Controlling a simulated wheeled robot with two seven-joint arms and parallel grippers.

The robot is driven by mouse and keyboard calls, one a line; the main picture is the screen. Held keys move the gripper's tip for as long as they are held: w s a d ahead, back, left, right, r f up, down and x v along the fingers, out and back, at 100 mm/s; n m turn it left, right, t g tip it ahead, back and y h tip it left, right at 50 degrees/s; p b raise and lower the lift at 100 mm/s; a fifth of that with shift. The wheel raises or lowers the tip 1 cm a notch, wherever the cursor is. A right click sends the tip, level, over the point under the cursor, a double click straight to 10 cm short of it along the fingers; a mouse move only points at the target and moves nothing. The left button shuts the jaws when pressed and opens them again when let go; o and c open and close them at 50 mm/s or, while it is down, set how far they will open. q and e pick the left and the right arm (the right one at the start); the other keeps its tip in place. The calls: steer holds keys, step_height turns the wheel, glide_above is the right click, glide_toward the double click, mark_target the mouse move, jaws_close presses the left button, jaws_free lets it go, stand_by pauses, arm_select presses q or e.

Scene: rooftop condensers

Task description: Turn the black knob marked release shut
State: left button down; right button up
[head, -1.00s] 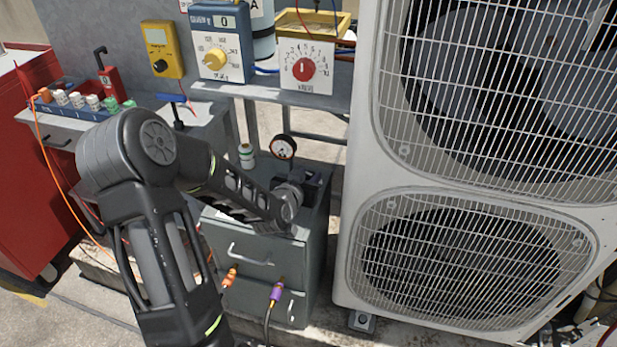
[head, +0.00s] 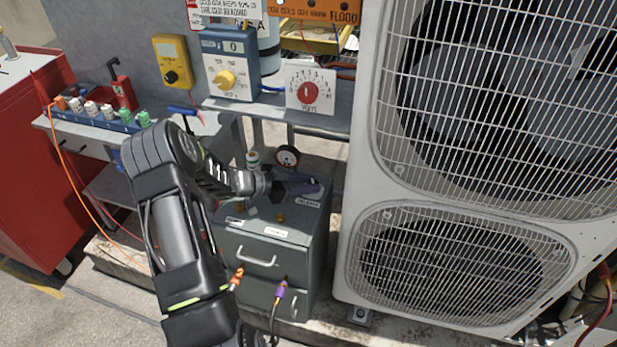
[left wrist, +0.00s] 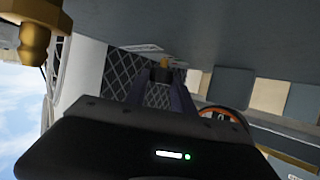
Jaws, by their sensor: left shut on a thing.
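The grey cabinet (head: 312,238) stands left of the condenser, with a white release label (head: 306,203) on its top. My left gripper (head: 300,188) is over the cabinet top, just behind that label. In the left wrist view, the same gripper (left wrist: 161,84) has its fingers closed about a small black knob (left wrist: 160,75) on a short brass stem (left wrist: 164,62). The stem meets the grey cabinet surface, which is at the top of that picture. In the head view my gripper hides the knob. My right gripper is not in view.
A round gauge (head: 287,156) stands close behind my left gripper, and a brass fitting (head: 281,217) is in front of it. The white condenser (head: 362,200) walls off the right. A shelf with a red-dialled box (head: 311,88) is behind. A red cabinet (head: 28,165) stands at left.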

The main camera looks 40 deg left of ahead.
arm_select(q)
steer(key=shift+w+a+m+g+h, duration=0.15)
steer(key=shift+m+g+h, duration=0.35)
steer(key=shift+m+h, duration=0.45)
steer(key=shift+r, duration=0.1)
steer(key=c, duration=1.1)
jaws_free()
steer(key=shift+o, duration=0.2)
steer(key=shift+n, duration=0.25)
